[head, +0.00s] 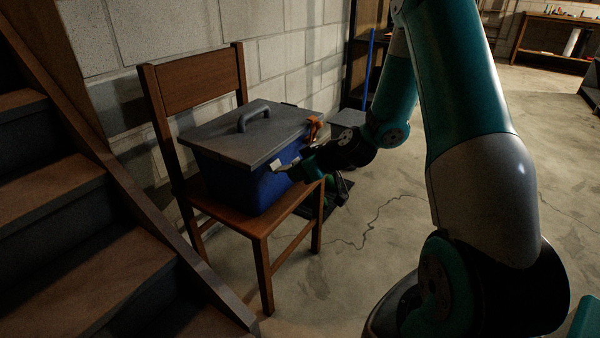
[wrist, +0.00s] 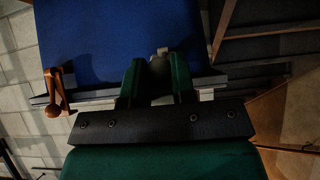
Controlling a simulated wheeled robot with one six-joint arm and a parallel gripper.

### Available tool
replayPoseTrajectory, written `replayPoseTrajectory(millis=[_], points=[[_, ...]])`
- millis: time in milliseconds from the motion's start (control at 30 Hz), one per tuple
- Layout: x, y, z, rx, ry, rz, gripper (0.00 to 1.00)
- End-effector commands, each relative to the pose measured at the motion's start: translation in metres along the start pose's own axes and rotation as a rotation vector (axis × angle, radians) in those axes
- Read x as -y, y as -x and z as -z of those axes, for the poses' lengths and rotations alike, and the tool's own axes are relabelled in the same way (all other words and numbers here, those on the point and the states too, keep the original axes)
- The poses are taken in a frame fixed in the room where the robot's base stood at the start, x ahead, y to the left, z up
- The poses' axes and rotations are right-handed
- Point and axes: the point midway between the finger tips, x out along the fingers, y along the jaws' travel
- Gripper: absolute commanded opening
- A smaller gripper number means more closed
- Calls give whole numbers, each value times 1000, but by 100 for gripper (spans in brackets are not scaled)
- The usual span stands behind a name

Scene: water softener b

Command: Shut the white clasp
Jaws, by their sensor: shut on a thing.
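A blue box (head: 245,183) with a grey lid (head: 225,140) and arched handle sits on a wooden chair. The white clasp (head: 277,164) is on the box's front side, just under the lid edge. My gripper (head: 291,172) is at the clasp. In the wrist view my two green fingers (wrist: 158,78) are closed around the clasp (wrist: 162,52), which shows as a small pale end between their tips against the blue wall (wrist: 105,35). The fingers hide most of the clasp, so I cannot tell its exact angle. The lid lies on the box.
An orange clasp (head: 314,127) is at the right part of the lid edge; it also shows in the wrist view (wrist: 60,91). The wooden chair (head: 262,225) has its backrest by the block wall. Wooden stairs (head: 75,225) rise at left. Concrete floor is open at right.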

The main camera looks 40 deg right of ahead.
Motion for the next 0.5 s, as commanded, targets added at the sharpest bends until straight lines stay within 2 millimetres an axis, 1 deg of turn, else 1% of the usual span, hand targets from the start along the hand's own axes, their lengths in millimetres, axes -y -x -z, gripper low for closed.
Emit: replayPoseTrajectory(millis=[33,367,500], points=[[0,2,5,-4,2,-1,11],[0,2,5,-4,1,-1,10],[0,4,11,-5,3,-1,11]])
